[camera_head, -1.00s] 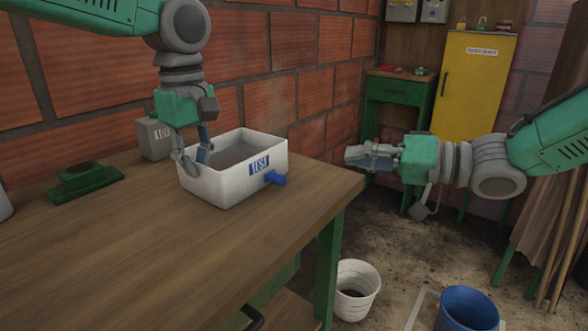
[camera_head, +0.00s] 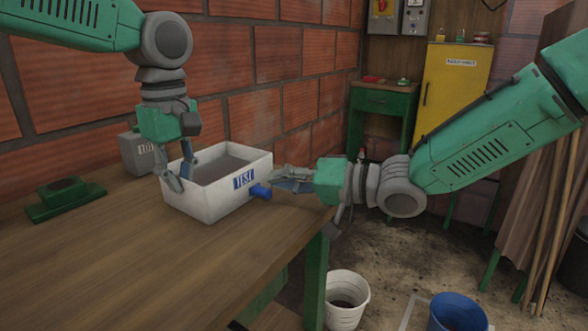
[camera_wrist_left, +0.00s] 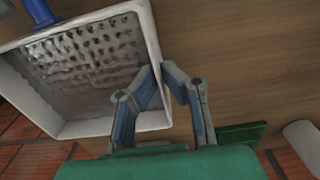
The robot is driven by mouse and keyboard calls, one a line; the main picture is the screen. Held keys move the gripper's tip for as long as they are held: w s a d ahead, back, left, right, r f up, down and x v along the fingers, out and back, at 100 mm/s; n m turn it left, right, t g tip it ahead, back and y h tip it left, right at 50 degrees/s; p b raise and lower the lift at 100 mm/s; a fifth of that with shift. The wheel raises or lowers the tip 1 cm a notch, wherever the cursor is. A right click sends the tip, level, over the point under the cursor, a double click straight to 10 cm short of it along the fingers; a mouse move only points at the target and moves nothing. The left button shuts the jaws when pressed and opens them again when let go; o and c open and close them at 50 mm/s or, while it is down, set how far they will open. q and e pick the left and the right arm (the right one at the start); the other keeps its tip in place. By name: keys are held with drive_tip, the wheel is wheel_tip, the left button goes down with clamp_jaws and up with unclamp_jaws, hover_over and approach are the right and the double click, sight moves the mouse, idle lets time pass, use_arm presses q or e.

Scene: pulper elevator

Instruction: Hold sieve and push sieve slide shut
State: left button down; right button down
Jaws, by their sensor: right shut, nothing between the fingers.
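The sieve (camera_head: 208,205) is a pale box with a "TEST" label, standing on the wooden table. A blue slide knob (camera_head: 261,191) sticks out of its right side. My left gripper (camera_head: 179,180) is shut on the sieve's wall at the left end, one finger inside and one outside. The left wrist view shows the fingers (camera_wrist_left: 161,70) on either side of the wall, the dimpled sieve floor (camera_wrist_left: 85,65) and part of the blue knob (camera_wrist_left: 42,12). My right gripper (camera_head: 272,179) is shut and empty, its tips just right of the knob; I cannot tell whether they touch.
A grey box (camera_head: 137,154) stands behind the sieve, and a green block (camera_head: 65,198) lies at the left of the table (camera_head: 190,270). The table's right edge is below my right gripper. A white bucket (camera_head: 346,305) and a blue bucket (camera_head: 458,312) stand on the floor.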

drive_tip(key=shift+s+a+f, duration=0.15)
drive_tip(key=shift+f, duration=0.05)
drive_tip(key=s+a, duration=0.1)
drive_tip(key=s, duration=0.1)
drive_tip(key=s+a, duration=0.2)
drive_tip(key=shift+s+a, duration=0.2)
drive_tip(key=shift+s, duration=0.1)
drive_tip(key=w+d+r, duration=0.2)
drive_tip(key=w, duration=0.1)
drive_tip(key=shift+d+r, duration=0.25)
drive_tip(key=v, duration=0.9)
drive_tip(key=shift+s+d, duration=0.3)
